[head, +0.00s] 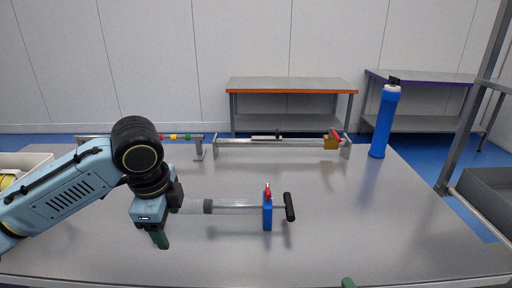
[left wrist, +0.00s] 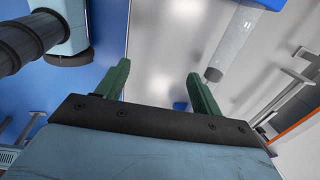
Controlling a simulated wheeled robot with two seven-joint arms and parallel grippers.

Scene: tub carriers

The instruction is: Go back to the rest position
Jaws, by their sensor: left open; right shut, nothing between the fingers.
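My left gripper (head: 160,240) points down over the left middle of the table in the head view. In the left wrist view its two green fingers (left wrist: 161,85) are spread wide with nothing between them. A clear tube (head: 235,206) with a blue block and a black T-handle lies to its right. The tube also shows in the left wrist view (left wrist: 232,45), beyond the right-hand finger and apart from it. Of my right gripper only a green fingertip (head: 348,283) shows at the bottom edge of the head view; the rest is out of frame.
A metal stand with a rail (head: 285,142) stands at the table's back. A blue cylinder (head: 384,122) with a black top stands at the back right. A white bin (head: 28,161) is at the left. The grey table's (head: 370,215) right half is mostly clear.

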